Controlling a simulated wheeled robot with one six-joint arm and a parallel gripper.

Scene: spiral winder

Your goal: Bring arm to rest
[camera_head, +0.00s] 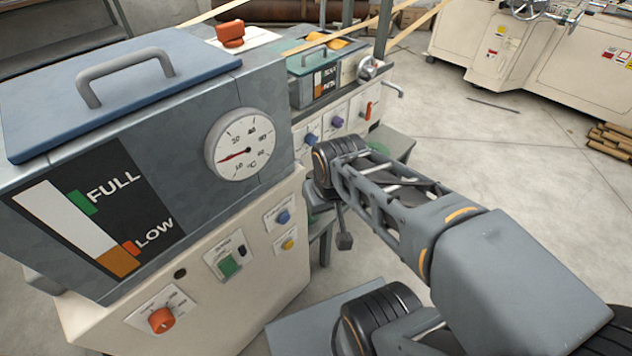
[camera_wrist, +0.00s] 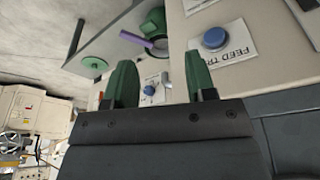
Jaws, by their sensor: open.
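My gripper (camera_wrist: 161,78) shows in the wrist view with its two green fingers spread apart and nothing between them. In the head view my arm reaches from the lower right toward the middle, and its wrist is beside the front machine's right side. The gripper is mostly hidden behind the wrist there. A blue button (camera_wrist: 214,38) on a panel labelled "FEED TR…" lies beyond the right finger in the wrist view. I cannot tell the exact gap between the fingers and the panel.
The front machine carries a blue-lidded tank (camera_head: 120,85), a dial gauge (camera_head: 240,145), a green switch (camera_head: 228,266) and an orange knob (camera_head: 161,320). A second machine (camera_head: 335,115) stands behind it. Open floor (camera_head: 500,150) lies to the right, with cream cabinets (camera_head: 540,50) beyond.

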